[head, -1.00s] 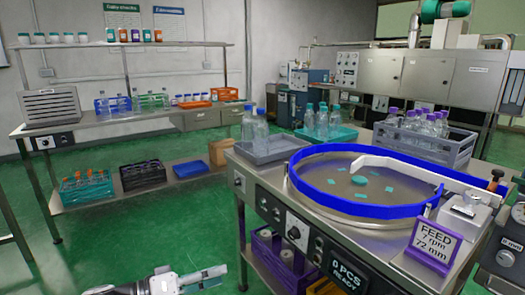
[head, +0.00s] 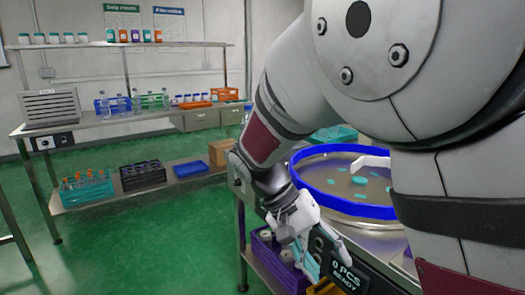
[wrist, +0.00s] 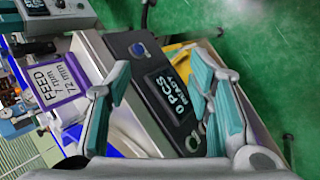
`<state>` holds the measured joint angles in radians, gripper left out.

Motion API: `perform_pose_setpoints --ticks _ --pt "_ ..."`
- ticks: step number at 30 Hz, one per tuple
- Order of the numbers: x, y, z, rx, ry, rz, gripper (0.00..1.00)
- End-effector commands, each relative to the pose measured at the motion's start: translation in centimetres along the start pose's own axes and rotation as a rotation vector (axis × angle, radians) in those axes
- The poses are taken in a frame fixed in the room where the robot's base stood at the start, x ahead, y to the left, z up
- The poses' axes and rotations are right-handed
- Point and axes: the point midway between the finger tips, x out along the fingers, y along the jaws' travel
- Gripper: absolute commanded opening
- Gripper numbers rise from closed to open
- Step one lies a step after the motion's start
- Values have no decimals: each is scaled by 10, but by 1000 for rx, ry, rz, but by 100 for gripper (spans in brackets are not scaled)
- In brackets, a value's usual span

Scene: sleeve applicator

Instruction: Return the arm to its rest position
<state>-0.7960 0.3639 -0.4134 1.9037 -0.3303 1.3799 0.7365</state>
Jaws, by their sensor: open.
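My gripper (head: 306,252) hangs at the end of my bent arm, in front of the sleeve applicator's front panel in the head view. In the wrist view my gripper (wrist: 162,112) has its two teal-padded fingers wide apart with nothing between them. Beyond the fingers lies the panel with the "0 PCS READY" display (wrist: 168,95); this display also shows in the head view (head: 346,277). I cannot tell the exact gap between fingers and panel. My arm covers much of the right side of the head view.
The bowl with a blue rim (head: 335,197) is partly behind my arm. A purple crate (head: 268,255) sits on the lower shelf. The "FEED" sign (wrist: 57,80) stands at the left in the wrist view. Green floor (head: 150,245) is free at the left.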

Motion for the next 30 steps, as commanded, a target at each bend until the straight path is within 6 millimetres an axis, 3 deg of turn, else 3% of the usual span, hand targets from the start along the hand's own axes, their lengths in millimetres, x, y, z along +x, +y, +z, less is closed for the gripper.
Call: perform_pose_setpoints --ticks 1,6,15,21,30 --pt "1 18 9 -9 -22 -58 48" --pt "7 60 44 -62 -62 -222 48" --pt "20 115 116 -131 -16 -467 48" --pt "32 132 165 -155 69 -571 48" --pt "50 133 210 -166 177 -624 48"
